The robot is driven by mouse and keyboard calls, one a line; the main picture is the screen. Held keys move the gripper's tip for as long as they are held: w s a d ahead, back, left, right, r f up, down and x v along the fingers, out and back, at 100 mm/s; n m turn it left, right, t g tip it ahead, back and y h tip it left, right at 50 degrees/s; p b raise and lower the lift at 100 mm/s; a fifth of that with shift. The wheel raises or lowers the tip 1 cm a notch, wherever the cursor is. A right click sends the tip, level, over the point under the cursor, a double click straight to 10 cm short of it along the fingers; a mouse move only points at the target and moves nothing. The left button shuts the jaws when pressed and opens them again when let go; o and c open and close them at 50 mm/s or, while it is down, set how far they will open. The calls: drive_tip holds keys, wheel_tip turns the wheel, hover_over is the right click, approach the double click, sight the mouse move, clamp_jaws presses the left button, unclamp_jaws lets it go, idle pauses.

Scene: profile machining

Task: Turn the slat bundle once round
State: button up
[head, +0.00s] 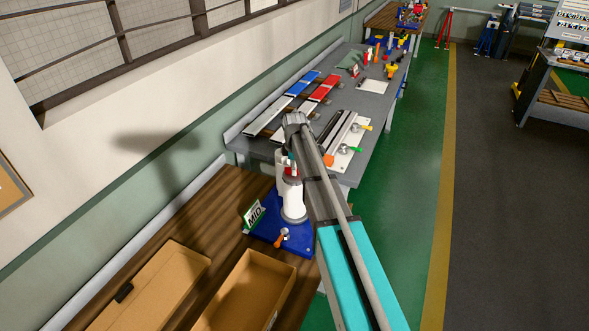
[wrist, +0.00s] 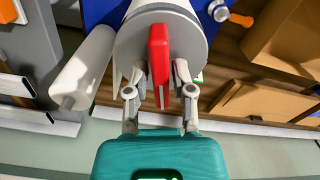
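A bundle of long dark and grey slats with a reddish edge (head: 340,134) appears to lie on a white clamp plate on the grey bench; my arm partly covers it. In the wrist view my gripper (wrist: 159,72) is open, with one finger on each side of an upright red piece (wrist: 158,45). A gap shows on both sides of that piece. It stands over the round grey top of a white cylinder (wrist: 120,45). In the head view this cylinder (head: 293,200) stands on a blue base plate (head: 265,231). My fingertips are mostly hidden there.
A second white cylinder (wrist: 85,68) stands close beside the first. A small green sign (head: 252,214) and an orange-handled lever (head: 281,238) are on the blue plate. Open cardboard boxes (head: 247,290) stand on the wooden bench. Blue slats (head: 303,83) and red slats (head: 324,87) lie farther back.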

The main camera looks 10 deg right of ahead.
clamp_jaws()
drive_tip(key=shift+m, duration=0.3)
drive_tip(key=shift+m, duration=0.9)
drive_tip(key=o, duration=0.5)
unclamp_jaws()
drive_tip(key=shift+n, duration=0.5)
